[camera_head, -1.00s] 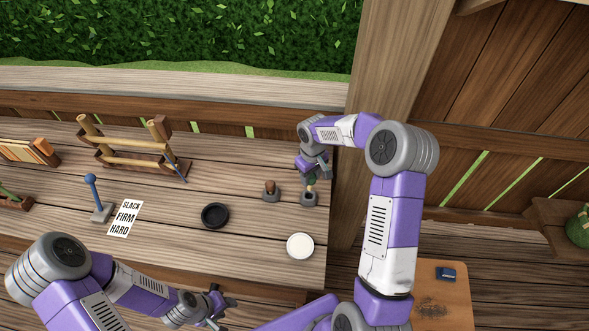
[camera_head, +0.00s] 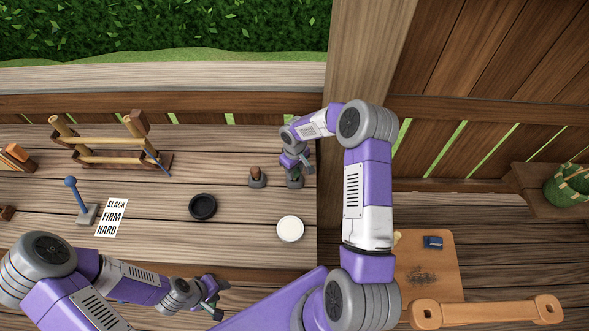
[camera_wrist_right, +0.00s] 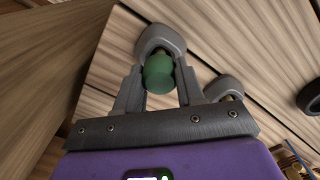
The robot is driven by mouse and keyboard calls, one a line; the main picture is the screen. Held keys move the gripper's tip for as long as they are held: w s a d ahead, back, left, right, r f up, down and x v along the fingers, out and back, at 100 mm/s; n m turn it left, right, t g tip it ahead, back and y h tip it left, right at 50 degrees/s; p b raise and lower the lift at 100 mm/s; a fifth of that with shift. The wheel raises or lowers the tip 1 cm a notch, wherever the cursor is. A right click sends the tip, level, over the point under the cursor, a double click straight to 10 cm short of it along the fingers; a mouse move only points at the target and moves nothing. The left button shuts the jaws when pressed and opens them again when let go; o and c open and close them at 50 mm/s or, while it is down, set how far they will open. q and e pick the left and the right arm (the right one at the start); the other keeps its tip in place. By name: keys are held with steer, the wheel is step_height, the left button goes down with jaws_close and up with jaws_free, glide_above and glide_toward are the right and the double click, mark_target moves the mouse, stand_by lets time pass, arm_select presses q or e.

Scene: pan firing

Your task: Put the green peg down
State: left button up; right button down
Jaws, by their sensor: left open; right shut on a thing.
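The green peg (camera_wrist_right: 158,74) is between the fingers of my right gripper (camera_wrist_right: 158,85) in the right wrist view. Its far end meets a grey rounded holder (camera_wrist_right: 160,40); I cannot tell how deep it sits. In the head view my right gripper (camera_head: 296,167) is just above this grey holder (camera_head: 295,183) near the bench's right end, shut on the peg, which is mostly hidden there. My left gripper (camera_head: 212,299) is open and empty at the bench's front edge.
A second grey holder with a brown peg (camera_head: 256,175) stands just left. A black dish (camera_head: 203,206), white disc (camera_head: 290,229), lettered card (camera_head: 112,217), blue-knobbed lever (camera_head: 77,198) and wooden rack (camera_head: 110,150) are on the bench (camera_head: 160,235). A side table (camera_head: 430,265) stands right.

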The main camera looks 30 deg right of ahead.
steer(key=shift+f, duration=0.15)
steer(key=c, duration=0.7)
jaws_free()
steer(key=shift+r, duration=0.35)
step_height(320, 180, up, 12)
steer(key=shift+f, duration=0.1)
